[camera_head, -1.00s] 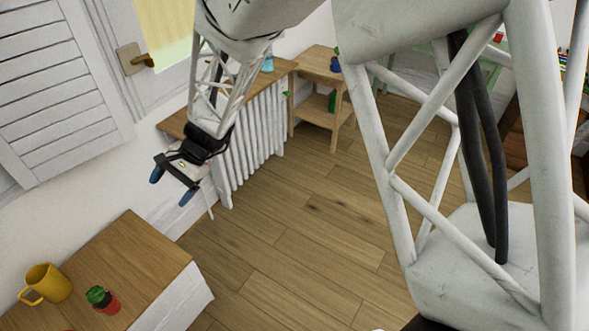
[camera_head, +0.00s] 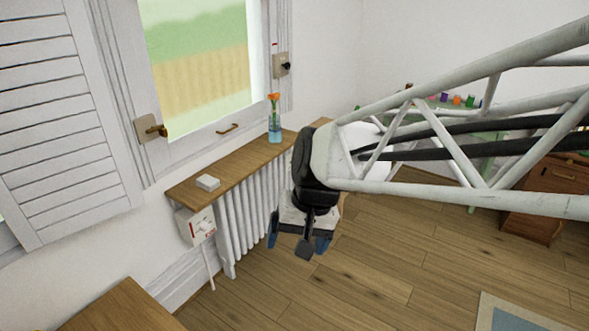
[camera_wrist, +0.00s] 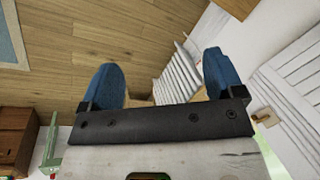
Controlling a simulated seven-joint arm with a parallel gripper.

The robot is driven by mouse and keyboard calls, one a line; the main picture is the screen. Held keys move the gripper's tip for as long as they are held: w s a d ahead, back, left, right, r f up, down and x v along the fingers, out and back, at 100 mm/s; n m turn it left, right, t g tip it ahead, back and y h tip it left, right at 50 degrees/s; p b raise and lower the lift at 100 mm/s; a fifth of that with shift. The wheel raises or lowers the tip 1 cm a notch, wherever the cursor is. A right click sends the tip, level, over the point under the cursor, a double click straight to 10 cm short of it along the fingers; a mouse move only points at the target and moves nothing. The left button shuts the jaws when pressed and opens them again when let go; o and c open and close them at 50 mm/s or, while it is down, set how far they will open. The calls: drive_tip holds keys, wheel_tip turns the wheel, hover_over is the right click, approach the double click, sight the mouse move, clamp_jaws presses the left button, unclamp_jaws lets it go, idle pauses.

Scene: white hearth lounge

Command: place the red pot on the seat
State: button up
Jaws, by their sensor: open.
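The red pot is not in view in either current frame. No seat can be made out either. My gripper (camera_head: 298,240) hangs in front of the radiator, above the wooden floor. Its two blue fingers are spread apart with nothing seen between them. In the wrist view the gripper (camera_wrist: 162,80) is also open and empty, with the floor and the white radiator beyond the fingers.
A wooden shelf (camera_head: 225,172) over the radiator (camera_head: 250,215) holds a small white box (camera_head: 208,182) and a blue vase (camera_head: 274,130) with an orange flower. A wooden top (camera_head: 125,308) shows at lower left. A brown chest (camera_head: 540,205) and rug (camera_head: 515,318) are at right.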

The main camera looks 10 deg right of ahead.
drive_tip(key=s+d+r+n+t+h, duration=0.1)
drive_tip(key=s+d+r+t+h, duration=0.1)
drive_tip(key=s+d, duration=0.6)
drive_tip(key=shift+s+d+r+h, duration=0.25)
drive_tip(key=shift+d+r+h, duration=0.05)
drive_tip(key=shift+d+h, duration=0.3)
